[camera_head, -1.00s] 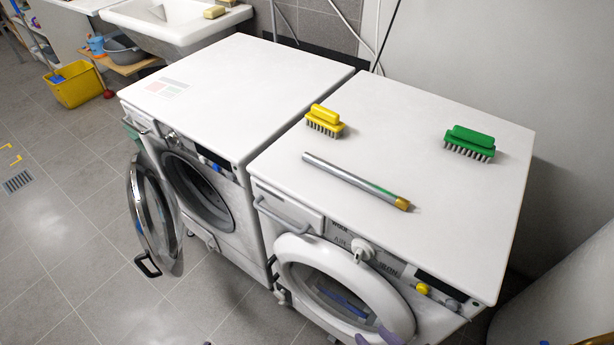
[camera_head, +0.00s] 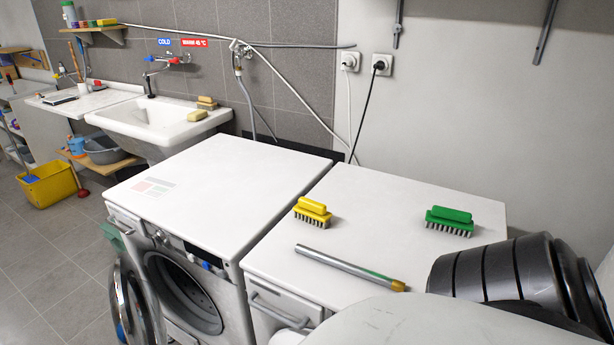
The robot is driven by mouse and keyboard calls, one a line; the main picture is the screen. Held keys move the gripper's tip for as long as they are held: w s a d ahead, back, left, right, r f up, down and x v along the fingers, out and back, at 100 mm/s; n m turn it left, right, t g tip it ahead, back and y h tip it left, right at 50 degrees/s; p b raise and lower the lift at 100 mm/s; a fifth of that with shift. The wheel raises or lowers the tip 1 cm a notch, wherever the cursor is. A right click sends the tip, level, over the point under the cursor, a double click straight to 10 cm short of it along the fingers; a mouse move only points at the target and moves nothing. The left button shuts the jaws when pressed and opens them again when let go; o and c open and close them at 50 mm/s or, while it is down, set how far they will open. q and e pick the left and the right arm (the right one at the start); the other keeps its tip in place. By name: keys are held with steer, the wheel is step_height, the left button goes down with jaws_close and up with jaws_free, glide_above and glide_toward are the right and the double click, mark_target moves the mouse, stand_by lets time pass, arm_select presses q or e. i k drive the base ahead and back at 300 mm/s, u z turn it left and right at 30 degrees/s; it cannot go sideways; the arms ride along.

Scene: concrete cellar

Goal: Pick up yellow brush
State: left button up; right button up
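The yellow brush (camera_head: 312,211) lies on top of the right-hand washing machine (camera_head: 400,225), near its left edge, bristles down. Nothing touches it. A large grey and black part of my own arm fills the lower right of the view, in front of the machine's right side. Neither of my grippers shows, so I cannot see where they are relative to the brush.
A green brush (camera_head: 450,219) sits to the right on the same top. A grey metal tube (camera_head: 345,266) lies in front of the yellow brush. A sink (camera_head: 160,122) stands behind.

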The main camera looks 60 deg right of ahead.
mark_target(306, 209)
steer(key=i, duration=0.95)
steer(key=z, duration=2.25)
